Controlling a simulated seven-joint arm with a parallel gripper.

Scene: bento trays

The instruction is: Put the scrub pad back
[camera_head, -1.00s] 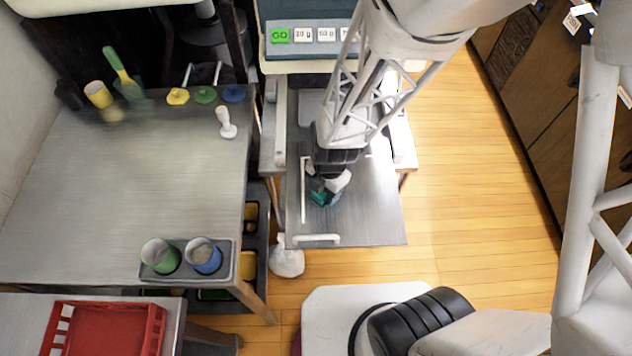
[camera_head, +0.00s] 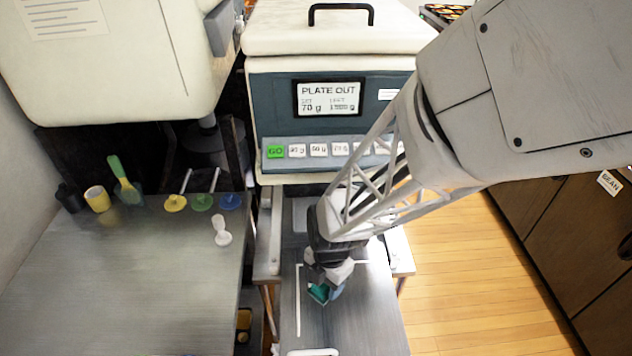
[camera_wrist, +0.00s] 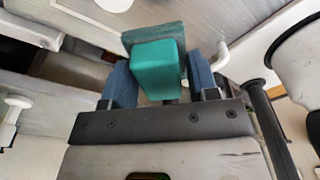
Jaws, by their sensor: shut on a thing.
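The scrub pad (camera_wrist: 156,68) is a teal-green block with a darker face at its far end. In the wrist view it sits between the two blue fingers of my gripper (camera_wrist: 160,85), which is shut on it. In the head view my gripper (camera_head: 325,287) hangs over the grey metal board in front of the machine, with a bit of the teal pad (camera_head: 320,292) showing at its tip. I cannot tell whether the pad touches the board. The pad's far side is hidden.
The machine (camera_head: 335,60) reading "PLATE OUT" stands behind, with a green GO button (camera_head: 276,152). The grey board (camera_head: 350,330) is mostly clear.

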